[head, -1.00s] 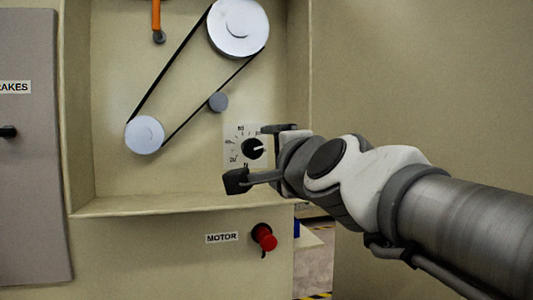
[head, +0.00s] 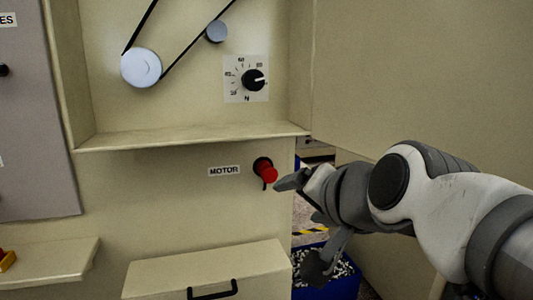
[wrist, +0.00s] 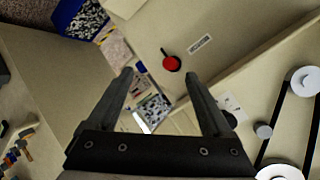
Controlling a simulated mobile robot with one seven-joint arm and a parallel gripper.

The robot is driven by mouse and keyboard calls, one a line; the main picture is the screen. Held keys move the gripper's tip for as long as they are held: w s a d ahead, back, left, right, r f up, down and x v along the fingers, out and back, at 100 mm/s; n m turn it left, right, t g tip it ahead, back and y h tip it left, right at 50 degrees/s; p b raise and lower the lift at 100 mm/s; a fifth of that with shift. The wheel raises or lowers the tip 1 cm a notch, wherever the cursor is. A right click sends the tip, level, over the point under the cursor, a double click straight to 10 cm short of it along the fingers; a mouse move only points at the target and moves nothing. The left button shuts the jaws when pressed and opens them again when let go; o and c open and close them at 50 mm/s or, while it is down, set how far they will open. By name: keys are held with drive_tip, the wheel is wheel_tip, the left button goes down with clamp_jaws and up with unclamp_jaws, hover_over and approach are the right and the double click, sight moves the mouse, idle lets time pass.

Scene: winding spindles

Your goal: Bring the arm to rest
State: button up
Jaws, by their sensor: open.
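My gripper (head: 297,228) is at the right of the head view, in front of the panel edge, to the right of and below the red motor knob (head: 265,170). Its two fingers are spread apart with nothing between them. In the wrist view the open fingers (wrist: 158,76) point towards the cabinet, and the red knob (wrist: 171,63) shows beyond and between them. From the head view, the upper fingertip appears close to the knob; I cannot tell whether they touch. My arm reaches in from the right edge.
A drawer (head: 205,270) with a black handle is below. A blue bin (head: 345,285) stands low behind my gripper. A plain beige panel (head: 420,70) fills the upper right.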

drive_tip(key=s+d+f+n+g+h, duration=0.2)
drive_tip(key=s+d+f+n+g, duration=0.15)
drive_tip(key=s+f, duration=0.35)
drive_tip(key=s+d+f+n+g+h, duration=0.2)
drive_tip(key=s+d+f, duration=0.3)
drive_tip(key=f, duration=0.3)
wheel_tip(320, 180, up, 17)
drive_tip(key=p, duration=1.7)
drive_tip(key=shift+w+r, duration=0.15)
drive_tip(key=shift+n+g, duration=0.25)
drive_tip(key=shift+c, duration=0.3)
